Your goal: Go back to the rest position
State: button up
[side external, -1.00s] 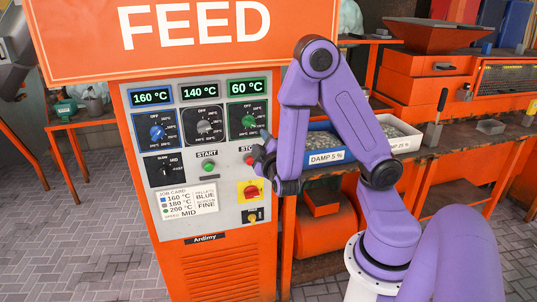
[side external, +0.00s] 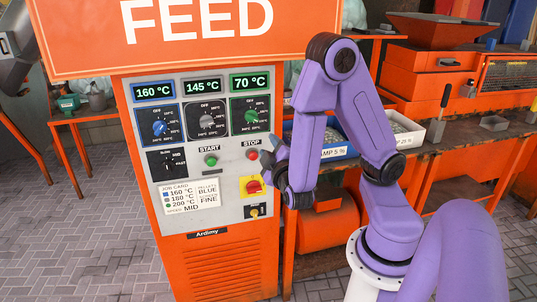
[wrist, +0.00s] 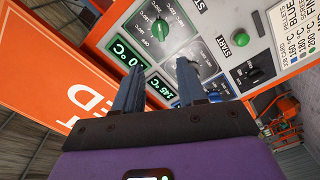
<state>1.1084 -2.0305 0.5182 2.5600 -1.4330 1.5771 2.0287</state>
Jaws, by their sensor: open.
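My purple arm's gripper (side external: 274,160) is at the right edge of the control panel (side external: 225,175) in the side view, just right of the red STOP button (side external: 252,155). I cannot tell the depth gap there. In the wrist view, the two dark fingers of my gripper (wrist: 157,85) stand apart with nothing between them. The panel is beyond them, seen tilted. The displays read 160 °C (side external: 153,91), 145 °C (side external: 203,86) and 70 °C (side external: 249,81). Below them are the blue knob (side external: 159,128), grey knob (side external: 207,122) and green knob (side external: 251,115).
The orange FEED sign (side external: 180,35) overhangs the panel top. A red switch on a yellow plate (side external: 253,186) and a job card (side external: 192,196) are lower on the panel. Labelled bins, one white (side external: 405,133), stand on the bench behind my arm. Floor (side external: 80,230) at left is clear.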

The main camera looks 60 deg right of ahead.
jog(key=s+a+f+n+g+y, duration=0.1)
jog(key=s+f+n+g+y, duration=0.15)
jog(key=s+g, duration=0.65)
jog(key=s+a+n+g+y, duration=0.3)
jog(key=s+a+n+y, duration=0.4)
jog(key=a+y, duration=0.3)
jog(key=a, duration=0.3)
jog(key=shift+s+a+r+g+y, duration=0.15)
jog(key=shift+a+r+g+y, duration=0.05)
jog(key=shift+a+g+y, duration=0.15)
